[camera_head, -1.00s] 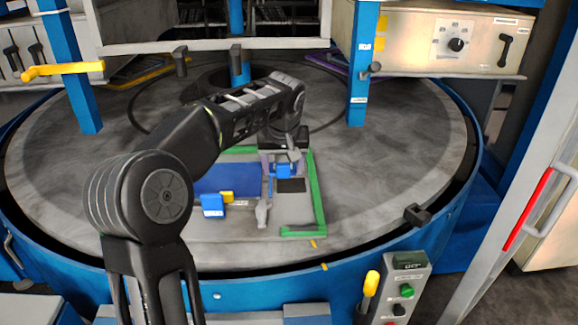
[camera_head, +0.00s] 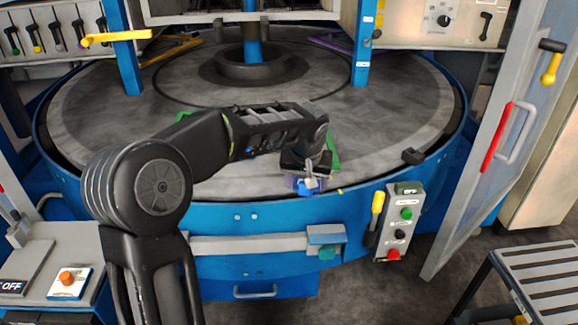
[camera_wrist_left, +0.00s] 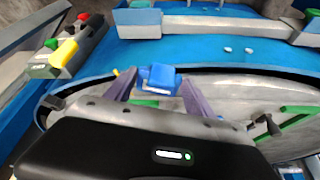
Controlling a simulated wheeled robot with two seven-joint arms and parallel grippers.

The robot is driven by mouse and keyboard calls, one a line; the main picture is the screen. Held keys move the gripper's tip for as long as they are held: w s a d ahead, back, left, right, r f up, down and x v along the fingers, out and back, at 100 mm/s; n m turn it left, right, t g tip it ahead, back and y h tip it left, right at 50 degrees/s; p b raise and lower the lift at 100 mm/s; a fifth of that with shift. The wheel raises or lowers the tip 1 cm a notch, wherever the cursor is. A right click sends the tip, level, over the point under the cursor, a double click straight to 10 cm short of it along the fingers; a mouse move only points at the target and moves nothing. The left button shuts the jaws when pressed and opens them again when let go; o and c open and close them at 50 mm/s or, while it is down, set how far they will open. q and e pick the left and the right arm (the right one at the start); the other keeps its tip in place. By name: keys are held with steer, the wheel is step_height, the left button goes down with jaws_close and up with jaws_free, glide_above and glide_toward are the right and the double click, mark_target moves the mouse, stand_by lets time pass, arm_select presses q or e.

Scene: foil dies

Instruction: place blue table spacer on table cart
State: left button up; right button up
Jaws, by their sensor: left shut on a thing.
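The blue table spacer (camera_head: 305,187) is a small blue block. My left gripper (camera_head: 310,182) is shut on it and holds it by the front rim of the round table. In the left wrist view the spacer (camera_wrist_left: 159,78) sits between the two purple-grey fingers (camera_wrist_left: 162,92). A grey slatted cart (camera_head: 537,285), which looks like the table cart, stands at the lower right of the head view, well apart from the gripper. Only part of it shows. My right gripper is not in view.
The round grey table (camera_head: 400,130) has blue posts and a blue front wall. A control box (camera_head: 402,225) with coloured buttons and a yellow handle stands at its front right. An open door (camera_head: 500,150) with a red-marked handle stands at the right. Dark floor (camera_head: 440,285) lies before the cart.

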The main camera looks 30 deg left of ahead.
arm_select(q)
steer(key=s+d+f+m+h, duration=0.1)
steer(key=s+d+f+m, duration=0.1)
steer(key=d+f, duration=0.2)
steer(key=s+d+f+m+h, duration=0.1)
steer(key=d+f, duration=0.4)
steer(key=d, duration=0.6)
steer(key=shift+s+f+m+t, duration=0.3)
steer(key=shift+s+m, duration=0.6)
steer(key=shift+s, duration=0.1)
